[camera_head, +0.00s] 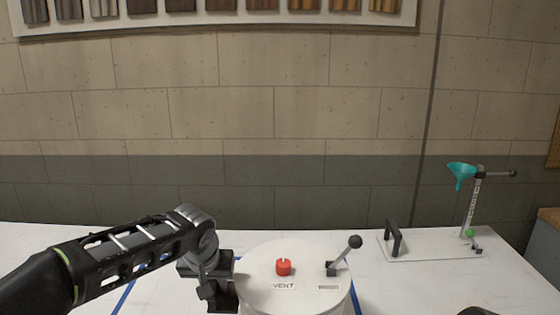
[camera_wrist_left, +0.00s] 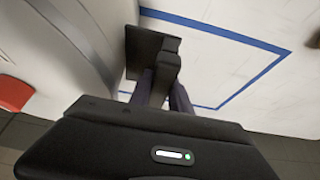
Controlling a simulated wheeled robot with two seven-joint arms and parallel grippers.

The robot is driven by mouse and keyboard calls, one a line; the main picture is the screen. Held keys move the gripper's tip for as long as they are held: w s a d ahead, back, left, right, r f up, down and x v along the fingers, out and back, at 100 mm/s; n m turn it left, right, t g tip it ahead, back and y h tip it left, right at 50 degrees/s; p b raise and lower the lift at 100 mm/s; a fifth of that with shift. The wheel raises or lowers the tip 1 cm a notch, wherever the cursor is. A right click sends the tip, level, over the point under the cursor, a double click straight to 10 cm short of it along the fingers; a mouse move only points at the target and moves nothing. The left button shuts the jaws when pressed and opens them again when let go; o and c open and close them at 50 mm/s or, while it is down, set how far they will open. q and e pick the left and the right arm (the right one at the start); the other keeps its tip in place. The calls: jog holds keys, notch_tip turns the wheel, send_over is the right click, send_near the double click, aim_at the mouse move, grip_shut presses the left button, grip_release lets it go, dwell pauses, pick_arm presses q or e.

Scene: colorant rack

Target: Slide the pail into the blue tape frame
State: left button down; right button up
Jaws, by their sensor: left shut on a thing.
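The pail (camera_head: 310,263) is a white drum with a flat lid, a red knob, a "VENT" label and a black-balled lever. It stands at the front of the table; its pale side also shows in the left wrist view (camera_wrist_left: 75,45). My left gripper (camera_head: 222,287) is at the pail's left side. In the wrist view its fingers (camera_wrist_left: 165,88) are shut on a dark handle-like part (camera_wrist_left: 168,62) beside the pail wall. The blue tape frame (camera_wrist_left: 225,32) lies on the table beside the pail; blue strips show left (camera_head: 124,298) and right (camera_head: 355,298) of it. The pail hides the rest.
A white board (camera_head: 430,246) with a black handle (camera_head: 393,239) and a stand holding a teal funnel (camera_head: 461,172) is at the right back. A sample panel (camera_head: 220,24) hangs on the wall. The table (camera_head: 60,240) behind my left arm is clear.

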pick_arm(q)
jog(key=shift+w+r, duration=0.1)
jog(key=shift+w, duration=0.05)
jog(key=w+p, duration=0.5)
jog(key=w, duration=0.2)
jog(key=shift+w, duration=0.35)
dwell(0.7)
jog(key=w+p, duration=0.5)
jog(key=w, duration=0.2)
dwell(1.0)
